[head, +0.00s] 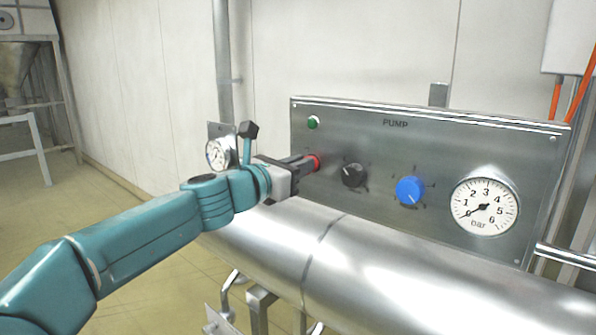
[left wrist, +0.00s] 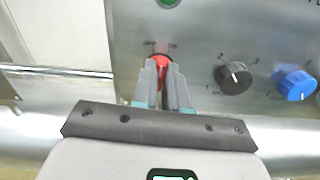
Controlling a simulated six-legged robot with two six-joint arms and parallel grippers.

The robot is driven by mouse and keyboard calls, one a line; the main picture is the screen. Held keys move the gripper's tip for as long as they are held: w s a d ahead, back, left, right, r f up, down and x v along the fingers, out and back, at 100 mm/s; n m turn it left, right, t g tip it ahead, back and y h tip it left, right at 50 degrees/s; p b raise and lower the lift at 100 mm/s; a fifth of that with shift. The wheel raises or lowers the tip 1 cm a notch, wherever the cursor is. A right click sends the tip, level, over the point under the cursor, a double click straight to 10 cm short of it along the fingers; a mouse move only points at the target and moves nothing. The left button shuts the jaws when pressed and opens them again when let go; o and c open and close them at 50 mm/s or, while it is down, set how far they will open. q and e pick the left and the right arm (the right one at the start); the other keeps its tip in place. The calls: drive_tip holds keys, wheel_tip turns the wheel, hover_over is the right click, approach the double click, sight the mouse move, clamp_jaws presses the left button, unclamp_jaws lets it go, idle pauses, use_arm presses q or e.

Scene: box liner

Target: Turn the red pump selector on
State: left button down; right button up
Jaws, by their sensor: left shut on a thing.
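The red pump selector (head: 315,162) is a small red knob at the left of the metal panel marked PUMP (head: 395,124). My left gripper (head: 306,164) is at the knob with its fingers shut on it. In the left wrist view the red selector (left wrist: 161,61) shows between and beyond the fingertips of the left gripper (left wrist: 162,68). Small marks stand above the knob on the panel. The fingers hide much of the knob, and I cannot tell which mark it points to. My right gripper is in neither view.
A black knob (head: 353,175), a blue knob (head: 410,190) and a bar gauge (head: 484,206) lie to the right on the panel. A green light (head: 313,122) is above the selector. A thick metal pipe (head: 380,265) runs below. A small gauge (head: 217,153) stands behind my left arm.

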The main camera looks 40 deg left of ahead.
use_arm(q)
drive_tip(key=shift+d+f+m+b, duration=0.15)
drive_tip(key=shift+m+b, duration=0.45)
drive_tip(key=shift+m, duration=1.3)
drive_tip(key=c, duration=1.2)
unclamp_jaws()
drive_tip(key=shift+o, duration=0.2)
drive_tip(key=s+a+b, duration=0.1)
drive_tip(key=s+b, duration=0.1)
drive_tip(key=s, duration=1.4)
drive_tip(key=shift+s+a, duration=0.15)
